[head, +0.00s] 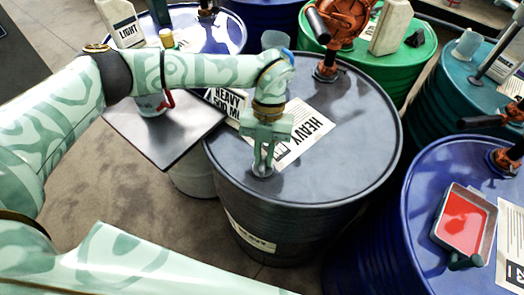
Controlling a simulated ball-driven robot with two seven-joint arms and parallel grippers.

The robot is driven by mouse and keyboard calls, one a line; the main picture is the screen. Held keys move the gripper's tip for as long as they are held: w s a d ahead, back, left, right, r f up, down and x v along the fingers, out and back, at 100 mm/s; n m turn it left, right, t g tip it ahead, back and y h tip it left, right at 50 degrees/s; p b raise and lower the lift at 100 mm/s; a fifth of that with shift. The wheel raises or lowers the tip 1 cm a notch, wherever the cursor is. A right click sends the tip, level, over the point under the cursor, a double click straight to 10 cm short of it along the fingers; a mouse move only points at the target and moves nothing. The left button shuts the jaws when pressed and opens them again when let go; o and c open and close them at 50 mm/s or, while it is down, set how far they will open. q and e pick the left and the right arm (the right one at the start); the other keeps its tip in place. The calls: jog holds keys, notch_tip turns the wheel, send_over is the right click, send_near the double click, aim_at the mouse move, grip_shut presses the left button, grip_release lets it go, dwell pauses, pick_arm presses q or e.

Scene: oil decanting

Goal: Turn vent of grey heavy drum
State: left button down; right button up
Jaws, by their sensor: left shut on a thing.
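The grey heavy drum (340,165) stands in the middle of the head view, with a white "HEAVY" label (306,134) on its lid. My left gripper (263,158) points down at the lid's near left part, beside the label. Its fingers are shut on the vent (262,171), a small metal fitting on the lid. The fingers hide most of the vent, so its turn angle cannot be told. My right gripper is not in view.
An orange pump (345,20) stands at the grey drum's back edge. A dark side table (165,140) with a mug stands left. A green drum (400,75), a teal drum (440,100) and a blue drum (420,220) with a red-filled tray (465,220) crowd the right.

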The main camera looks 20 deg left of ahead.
pick_arm(q)
jog(key=shift+d+r+m+y+p, duration=0.15)
jog(key=shift+m+y, duration=0.2)
jog(key=shift+m, duration=0.6)
jog(key=shift+d+f+m+y+p, duration=0.15)
jog(key=shift+m+y, duration=0.2)
jog(key=shift+m, duration=0.6)
jog(key=shift+r, duration=0.1)
jog(key=c, duration=1.4)
grip_release()
jog(key=p+v, duration=0.1)
jog(key=v, duration=1.5)
jog(key=shift+d+r, duration=0.15)
jog(key=shift+s, duration=0.1)
